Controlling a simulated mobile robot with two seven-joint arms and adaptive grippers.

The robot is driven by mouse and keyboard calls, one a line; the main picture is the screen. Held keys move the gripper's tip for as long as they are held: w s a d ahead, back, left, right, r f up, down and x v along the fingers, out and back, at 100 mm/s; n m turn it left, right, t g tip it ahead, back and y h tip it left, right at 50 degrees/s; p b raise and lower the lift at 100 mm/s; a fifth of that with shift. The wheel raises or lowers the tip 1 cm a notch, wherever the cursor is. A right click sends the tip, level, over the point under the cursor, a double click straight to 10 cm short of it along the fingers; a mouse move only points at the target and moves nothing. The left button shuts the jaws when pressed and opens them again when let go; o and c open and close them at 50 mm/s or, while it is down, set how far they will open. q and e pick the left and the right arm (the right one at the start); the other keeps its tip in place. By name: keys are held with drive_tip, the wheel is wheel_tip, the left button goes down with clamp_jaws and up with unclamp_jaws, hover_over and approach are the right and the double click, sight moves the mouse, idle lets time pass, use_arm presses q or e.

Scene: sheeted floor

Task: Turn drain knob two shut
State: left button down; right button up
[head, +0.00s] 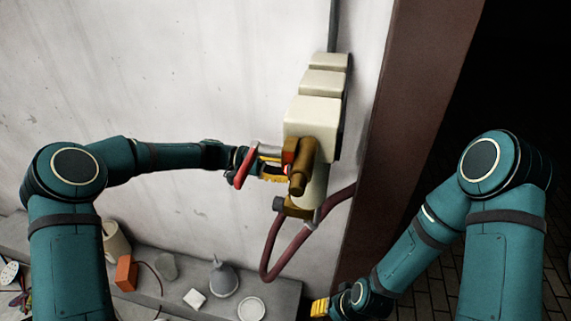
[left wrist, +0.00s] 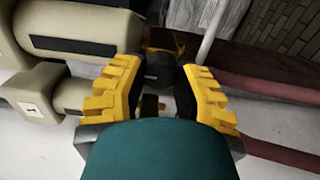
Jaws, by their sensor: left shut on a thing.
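A cream valve unit (head: 312,115) with brass fittings (head: 302,165) is mounted on the wall. My left gripper (head: 272,168) is at the unit's left side, beside the brass. In the left wrist view its yellow fingers (left wrist: 160,88) stand on both sides of a dark round knob (left wrist: 160,72), and they are shut on it. I cannot read a number on this knob. Another dark knob (head: 279,204) sits on the lower brass fitting. A cream block in the wrist view carries a label (left wrist: 31,109). My right gripper (head: 320,307) is low, away from the unit; its opening is unclear.
A dark red hose (head: 272,245) loops below the unit. A grey ledge (head: 280,292) runs along the wall, with an orange block (head: 126,273), a grey funnel (head: 223,280) and a white round dish (head: 251,309). A brown post (head: 412,120) stands right of the unit.

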use_arm(q)
drive_tip(key=c, duration=0.6)
unclamp_jaws()
drive_tip(key=shift+d, duration=0.1)
drive_tip(key=shift+c, duration=0.2)
drive_tip(key=w+a, duration=0.2)
drive_tip(key=a, duration=1)
drive_tip(key=shift+w, duration=0.2)
drive_tip(key=shift+d, duration=0.1)
